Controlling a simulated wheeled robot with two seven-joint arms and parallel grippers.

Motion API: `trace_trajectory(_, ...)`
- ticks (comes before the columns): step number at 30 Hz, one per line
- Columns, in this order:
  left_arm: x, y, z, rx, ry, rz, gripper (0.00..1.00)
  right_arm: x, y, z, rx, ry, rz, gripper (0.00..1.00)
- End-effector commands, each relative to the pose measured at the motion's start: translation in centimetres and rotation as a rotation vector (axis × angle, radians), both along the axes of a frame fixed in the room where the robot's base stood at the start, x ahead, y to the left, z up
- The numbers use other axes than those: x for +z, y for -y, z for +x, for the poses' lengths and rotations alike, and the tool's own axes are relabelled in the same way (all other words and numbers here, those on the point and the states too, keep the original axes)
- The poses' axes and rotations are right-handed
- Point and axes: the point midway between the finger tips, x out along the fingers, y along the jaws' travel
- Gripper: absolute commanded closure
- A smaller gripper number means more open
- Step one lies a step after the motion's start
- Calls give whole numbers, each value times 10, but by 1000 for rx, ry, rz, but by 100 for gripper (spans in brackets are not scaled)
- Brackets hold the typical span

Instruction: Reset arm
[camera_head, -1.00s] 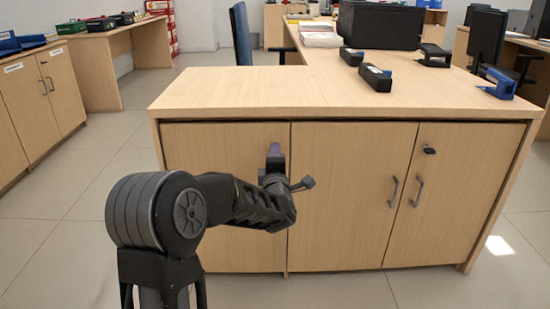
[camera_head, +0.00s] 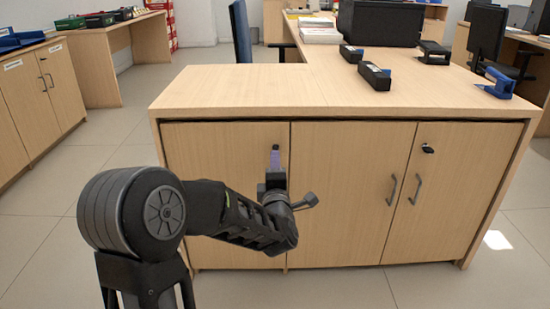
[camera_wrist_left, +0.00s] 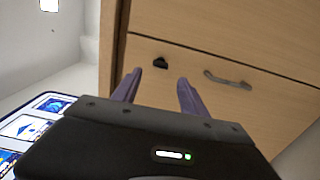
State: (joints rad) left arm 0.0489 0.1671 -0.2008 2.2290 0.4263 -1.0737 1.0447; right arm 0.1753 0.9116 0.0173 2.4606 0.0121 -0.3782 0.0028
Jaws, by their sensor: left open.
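My left arm comes in from the left in the head view. Its gripper (camera_head: 276,160) is in front of the left cabinet door, below the countertop edge. In the left wrist view the two purple fingers of my left gripper (camera_wrist_left: 157,90) stand apart with nothing between them. A wooden cabinet face with a dark lock (camera_wrist_left: 160,62) and a grey handle (camera_wrist_left: 228,80) lies beyond the fingers. I cannot tell how far the fingertips are from it. My right gripper is in neither view.
The wooden counter (camera_head: 235,92) stands before me, its near top clear. Black and blue hole punches (camera_head: 374,76), paper stacks (camera_head: 320,35) and a dark box (camera_head: 380,24) sit farther back. A low cabinet (camera_head: 42,92) stands at the left. Tiled floor (camera_head: 60,215) is open between them.

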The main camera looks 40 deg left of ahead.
Motion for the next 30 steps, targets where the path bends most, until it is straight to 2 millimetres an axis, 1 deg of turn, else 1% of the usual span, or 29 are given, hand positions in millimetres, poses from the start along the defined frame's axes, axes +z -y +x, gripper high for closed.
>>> trace_trajectory(2, 1, 5, -6, -1, -2, -1, 49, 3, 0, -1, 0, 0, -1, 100)
trace_trajectory(5, 0, 7, -9, 0, 1, 1, 49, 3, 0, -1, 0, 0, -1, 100)
trace_trajectory(23, -1, 7, -9, -1, -15, 19, 49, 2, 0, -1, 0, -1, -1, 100)
trace_trajectory(26, -7, 12, -6, -26, -87, 68, 49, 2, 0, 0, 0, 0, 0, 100)
trace_trajectory(27, -14, 18, -3, -55, -140, 106, 49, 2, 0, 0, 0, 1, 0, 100)
trace_trajectory(29, -29, 34, 2, -127, -247, 180, 49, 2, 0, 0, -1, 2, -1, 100)
trace_trajectory(30, -47, 50, 6, -188, -328, 231, 49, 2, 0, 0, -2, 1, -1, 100)
